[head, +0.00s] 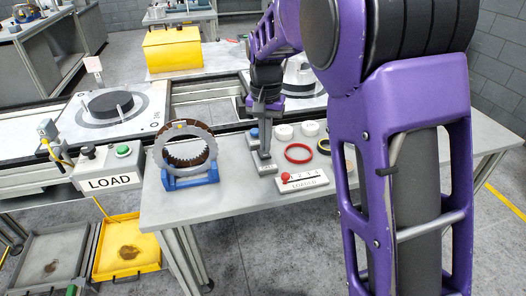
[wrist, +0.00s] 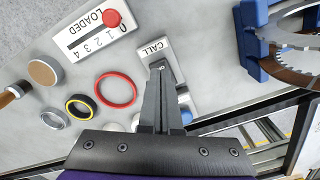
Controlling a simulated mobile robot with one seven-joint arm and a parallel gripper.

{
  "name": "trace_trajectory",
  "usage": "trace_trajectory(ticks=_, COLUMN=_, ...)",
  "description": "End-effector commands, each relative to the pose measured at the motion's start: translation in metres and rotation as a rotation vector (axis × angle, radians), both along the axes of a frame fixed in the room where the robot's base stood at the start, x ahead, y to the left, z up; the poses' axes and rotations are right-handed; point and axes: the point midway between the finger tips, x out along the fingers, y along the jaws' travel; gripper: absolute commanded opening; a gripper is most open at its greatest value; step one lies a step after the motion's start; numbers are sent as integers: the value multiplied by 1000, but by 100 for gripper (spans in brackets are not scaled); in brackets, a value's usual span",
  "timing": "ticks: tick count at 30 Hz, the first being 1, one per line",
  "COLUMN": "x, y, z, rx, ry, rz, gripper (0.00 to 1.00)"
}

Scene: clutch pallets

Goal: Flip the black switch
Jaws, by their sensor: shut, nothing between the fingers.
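My gripper (head: 265,157) is shut and empty, pointing down over the CALL plate on the table. In the wrist view its closed fingertips (wrist: 158,70) lie in front of the CALL plate (wrist: 152,50), hiding part of it. I cannot tell whether they touch it. A black switch knob (head: 88,151) stands on the grey LOAD box (head: 110,171), left of the table, beside a green button (head: 123,150). My gripper is well to the right of this box, with the blue stand between them. The LOAD box is not seen in the wrist view.
A blue stand (head: 190,181) holds a toothed ring (head: 188,153). Right of my gripper are a red ring (head: 298,153), white round parts (head: 284,132) and the LOADED counter (head: 302,181) with a red knob. A conveyor pallet (head: 75,125) lies behind the LOAD box.

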Motion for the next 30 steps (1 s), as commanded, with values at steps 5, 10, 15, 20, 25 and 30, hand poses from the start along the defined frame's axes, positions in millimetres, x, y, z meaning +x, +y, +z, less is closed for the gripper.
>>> trace_trajectory(ticks=5, x=0, y=0, z=0, rx=0, ry=0, rz=0, gripper=0)
trace_trajectory(ticks=10, x=0, y=0, z=-2, rx=0, ry=0, rz=0, gripper=0)
trace_trajectory(ticks=15, x=0, y=0, z=-4, rx=0, ry=0, rz=0, gripper=0)
trace_trajectory(ticks=20, x=0, y=0, z=-7, rx=0, ry=0, rz=0, gripper=0)
trace_trajectory(ticks=25, x=0, y=0, z=-9, rx=0, ry=0, rz=0, gripper=0)
trace_trajectory(ticks=30, x=0, y=0, z=-12, rx=0, ry=0, rz=0, gripper=0)
